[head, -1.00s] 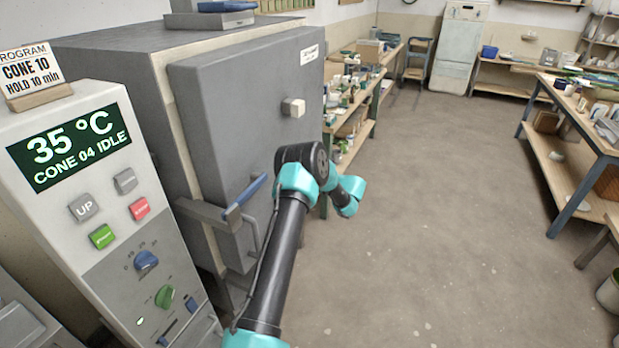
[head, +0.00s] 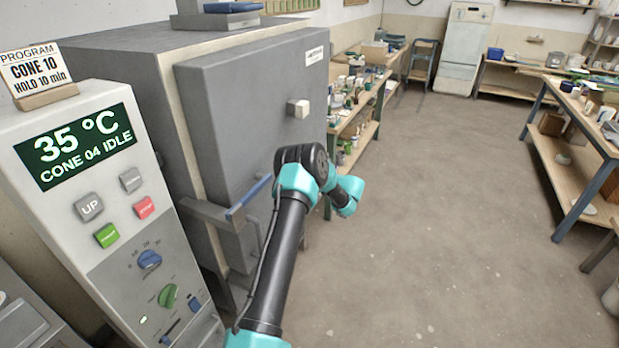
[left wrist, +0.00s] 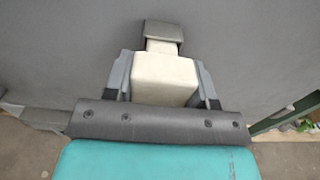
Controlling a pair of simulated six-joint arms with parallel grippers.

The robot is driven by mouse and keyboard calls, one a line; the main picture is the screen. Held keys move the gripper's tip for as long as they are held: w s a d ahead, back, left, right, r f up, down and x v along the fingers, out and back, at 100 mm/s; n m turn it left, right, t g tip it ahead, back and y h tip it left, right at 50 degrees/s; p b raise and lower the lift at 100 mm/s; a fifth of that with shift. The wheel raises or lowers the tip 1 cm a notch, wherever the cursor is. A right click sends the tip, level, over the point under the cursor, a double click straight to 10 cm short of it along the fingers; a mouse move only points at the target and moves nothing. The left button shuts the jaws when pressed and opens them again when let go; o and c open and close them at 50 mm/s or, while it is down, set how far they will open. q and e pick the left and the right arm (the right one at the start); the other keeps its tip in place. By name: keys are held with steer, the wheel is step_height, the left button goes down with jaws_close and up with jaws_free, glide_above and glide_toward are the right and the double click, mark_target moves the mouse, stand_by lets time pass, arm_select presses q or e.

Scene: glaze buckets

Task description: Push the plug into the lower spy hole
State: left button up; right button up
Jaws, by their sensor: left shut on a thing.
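In the left wrist view the plug (left wrist: 165,85) is a cream block with a narrower neck at its far end. My left gripper (left wrist: 163,70) is shut on it, one finger on each side. The neck points at the grey kiln door (left wrist: 60,45) and meets a dark grey block-like shape (left wrist: 163,30) there. I cannot tell whether this is the spy hole's rim, or how deep the neck sits. In the head view my arm hides the gripper, the held plug and the lower spy hole. Another cream plug (head: 298,109) sits higher on the door. My right gripper is not in view.
The door handle (head: 248,190) with a blue grip sticks out left of my arm. The kiln's control panel (head: 110,210) stands at the left. Shelves with pots (head: 355,105) are beyond the kiln. The floor (head: 430,210) to the right is clear.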

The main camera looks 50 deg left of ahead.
arm_select(q)
steer(key=shift+x, duration=1.15)
stand_by(0.6)
steer(key=o, duration=1.3)
steer(key=shift+c, duration=0.2)
steer(key=shift+d, duration=0.1)
steer(key=v, duration=0.8)
stand_by(0.5)
stand_by(0.4)
